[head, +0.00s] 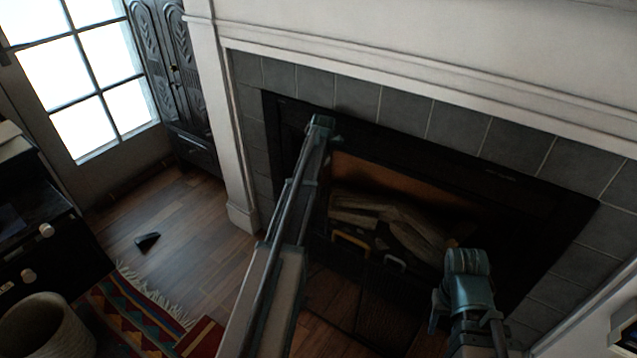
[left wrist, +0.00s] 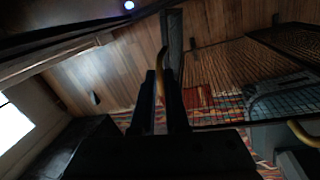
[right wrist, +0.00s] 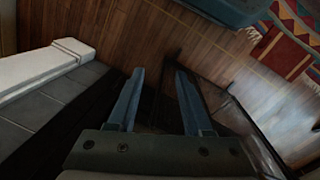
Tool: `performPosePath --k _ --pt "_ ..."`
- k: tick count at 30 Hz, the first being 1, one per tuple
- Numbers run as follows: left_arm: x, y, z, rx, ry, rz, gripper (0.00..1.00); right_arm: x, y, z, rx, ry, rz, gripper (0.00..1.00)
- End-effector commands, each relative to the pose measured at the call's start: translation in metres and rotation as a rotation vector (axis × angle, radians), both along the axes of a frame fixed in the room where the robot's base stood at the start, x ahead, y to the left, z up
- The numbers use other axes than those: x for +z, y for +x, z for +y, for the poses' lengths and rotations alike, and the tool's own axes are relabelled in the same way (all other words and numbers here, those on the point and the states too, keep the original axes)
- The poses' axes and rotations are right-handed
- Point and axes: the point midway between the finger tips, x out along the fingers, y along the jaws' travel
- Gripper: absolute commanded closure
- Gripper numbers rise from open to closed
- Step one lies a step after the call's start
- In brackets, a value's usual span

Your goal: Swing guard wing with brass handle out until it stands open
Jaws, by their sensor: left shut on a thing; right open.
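In the left wrist view my left gripper (left wrist: 160,78) is shut on a curved brass handle (left wrist: 160,60), which rises between its fingers. A dark wire-mesh guard wing (left wrist: 225,75) spreads to the right of it. In the head view the dark mesh panel (head: 385,310) stands before the fireplace, with a brass handle (head: 350,242) and a silver one (head: 395,262) near its top; my left gripper is hidden there behind my arm. My right gripper (right wrist: 159,78) is open and empty in the right wrist view, beside a dark-framed panel (right wrist: 228,110).
Logs (head: 390,218) lie in the firebox, framed by grey tiles (head: 380,100) and a white mantel (head: 238,150). A patterned rug (head: 125,305), a basket (head: 45,325) and a small dark object (head: 147,241) are at the left. Wood floor (head: 195,225) there is mostly clear.

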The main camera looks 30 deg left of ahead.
Motion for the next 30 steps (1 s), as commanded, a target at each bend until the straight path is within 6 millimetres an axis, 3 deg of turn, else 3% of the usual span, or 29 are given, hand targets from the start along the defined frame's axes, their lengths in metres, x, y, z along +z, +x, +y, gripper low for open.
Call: performPosePath --k 9,27,28,30 --pt "0.000 0.005 0.018 0.121 0.000 0.000 1.00 0.000 0.000 0.000 0.000 0.000 0.000 0.50" --pt "0.000 0.005 0.021 0.151 0.000 0.002 1.00 0.000 0.000 0.000 0.000 0.000 0.000 0.50" --pt "0.000 0.005 0.021 0.150 0.000 0.002 0.83 0.000 0.000 0.000 0.000 0.000 0.000 0.50" --pt "0.000 0.005 0.021 0.150 0.000 0.002 0.70 0.000 0.000 0.000 0.000 0.000 0.000 0.50"
